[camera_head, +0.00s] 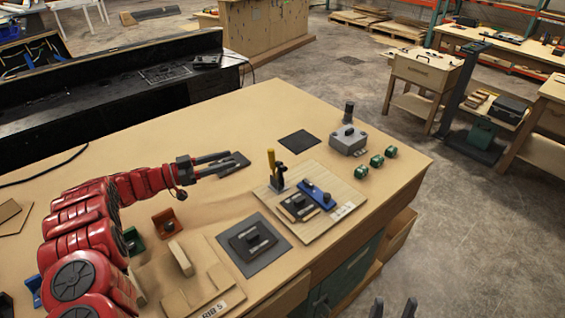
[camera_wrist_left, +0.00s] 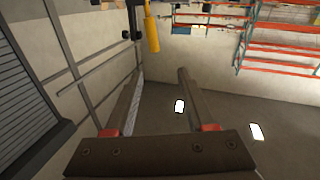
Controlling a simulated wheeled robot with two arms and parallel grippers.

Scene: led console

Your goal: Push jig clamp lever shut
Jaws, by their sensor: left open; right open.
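The jig is a light wooden board (camera_head: 322,226) on the table. Its clamp lever (camera_head: 272,162) has a yellow handle and stands upright at the board's left rear. A blue bar (camera_head: 318,194) and a dark block (camera_head: 298,207) sit on the board in front of it. My left gripper (camera_head: 232,162) is open and empty, left of the lever and apart from it. In the left wrist view, its fingers (camera_wrist_left: 160,100) are spread with nothing between them; a yellow upright piece shows beyond. My right gripper (camera_head: 393,308) shows only its fingertips at the bottom edge, apart and empty.
A dark pad with a block (camera_head: 253,243) lies front left of the jig. A grey box (camera_head: 348,139) and several green parts (camera_head: 376,160) stand at the right rear. A flat black pad (camera_head: 299,141) lies behind the lever. Red and green holders (camera_head: 167,224) sit beneath my left arm.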

